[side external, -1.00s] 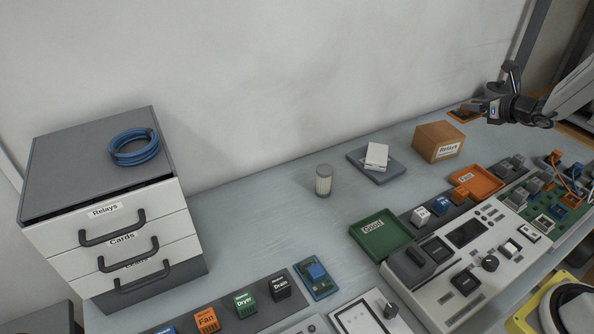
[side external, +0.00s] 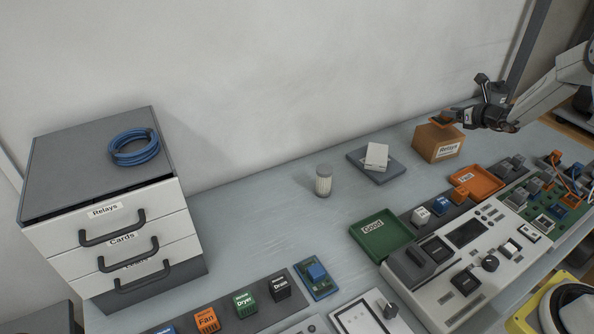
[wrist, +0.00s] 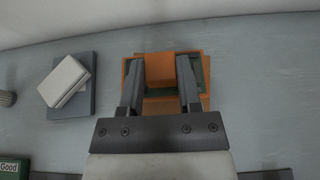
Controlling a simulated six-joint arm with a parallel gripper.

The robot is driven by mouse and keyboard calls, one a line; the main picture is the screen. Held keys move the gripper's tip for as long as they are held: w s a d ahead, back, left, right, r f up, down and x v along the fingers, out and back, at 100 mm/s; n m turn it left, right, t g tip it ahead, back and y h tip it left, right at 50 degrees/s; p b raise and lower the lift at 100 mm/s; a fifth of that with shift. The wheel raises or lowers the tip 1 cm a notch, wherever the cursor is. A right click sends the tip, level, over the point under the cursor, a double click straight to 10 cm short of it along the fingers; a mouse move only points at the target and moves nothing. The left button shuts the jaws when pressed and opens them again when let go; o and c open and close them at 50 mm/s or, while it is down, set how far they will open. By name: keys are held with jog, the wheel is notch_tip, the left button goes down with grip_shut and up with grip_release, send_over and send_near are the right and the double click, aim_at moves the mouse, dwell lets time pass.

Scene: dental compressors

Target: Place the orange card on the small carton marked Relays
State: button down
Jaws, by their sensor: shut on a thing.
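The small carton marked Relays (side external: 438,147) is a brown box at the back right of the bench. My gripper (side external: 455,117) is over the carton's top, reaching in from the right. It is shut on the orange card (side external: 439,118), a dark green board with an orange block. In the wrist view the card's orange block (wrist: 166,66) sits between the two fingers of my gripper (wrist: 160,72), and the carton (wrist: 203,104) shows below it. The card is above the carton top; I cannot tell whether they touch.
A grey pad with a white box (side external: 377,157) stands left of the carton. An orange tray (side external: 478,181) and a green tray marked Good (side external: 368,238) lie in front. A ribbed cylinder (side external: 323,181) stands farther left. Bench between is clear.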

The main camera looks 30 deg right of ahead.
aim_at(453, 122)
jog(key=shift+w+d+f, duration=0.15)
jog(key=shift+w+f, duration=0.1)
jog(key=shift+f, duration=1.55)
jog(key=shift+f, duration=0.15)
jog(key=shift+c, duration=1.4)
grip_release()
jog(key=v, duration=1.2)
jog(key=shift+r, duration=0.2)
